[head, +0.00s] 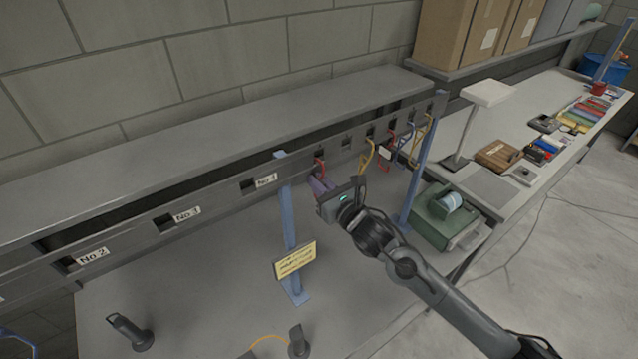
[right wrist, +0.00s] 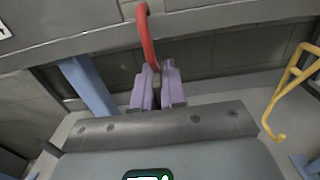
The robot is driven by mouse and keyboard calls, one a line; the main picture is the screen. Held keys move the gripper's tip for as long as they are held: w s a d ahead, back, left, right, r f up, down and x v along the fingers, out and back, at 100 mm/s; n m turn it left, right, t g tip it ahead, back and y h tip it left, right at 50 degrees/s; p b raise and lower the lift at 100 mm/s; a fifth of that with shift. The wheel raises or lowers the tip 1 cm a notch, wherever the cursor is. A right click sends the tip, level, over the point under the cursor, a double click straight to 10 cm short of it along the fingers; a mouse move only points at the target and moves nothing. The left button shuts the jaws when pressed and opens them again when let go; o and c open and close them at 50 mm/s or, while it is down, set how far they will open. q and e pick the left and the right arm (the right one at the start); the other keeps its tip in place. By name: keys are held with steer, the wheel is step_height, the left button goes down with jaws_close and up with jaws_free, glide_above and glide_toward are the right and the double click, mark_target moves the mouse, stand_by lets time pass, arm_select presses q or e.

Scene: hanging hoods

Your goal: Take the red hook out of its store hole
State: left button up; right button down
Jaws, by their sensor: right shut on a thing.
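A red hook (head: 320,166) hangs at a square hole in the grey rail, just right of the blue post. In the right wrist view the red hook (right wrist: 147,38) curves down from the rail between the purple fingertips. My right gripper (head: 318,186) is shut on the lower part of the hook, and the fingers hide its lower end. The gripper also shows in the right wrist view (right wrist: 155,85). The hook's upper end is still at the hole (right wrist: 130,8). My left gripper is not in view.
A yellow hook (head: 366,156) hangs right of the red one, with several more hooks farther right. Blue posts (head: 289,235) hold the rail (head: 215,201). A yellow sign (head: 295,261) stands by the near post. A green box (head: 446,215) sits right of my arm.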

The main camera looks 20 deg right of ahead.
steer(key=shift+r+p, duration=0.55)
steer(key=shift+r, duration=0.7)
steer(key=shift+s, duration=0.15)
steer(key=shift+v, duration=1.55)
steer(key=shift+s, duration=0.1)
steer(key=shift+d, duration=0.1)
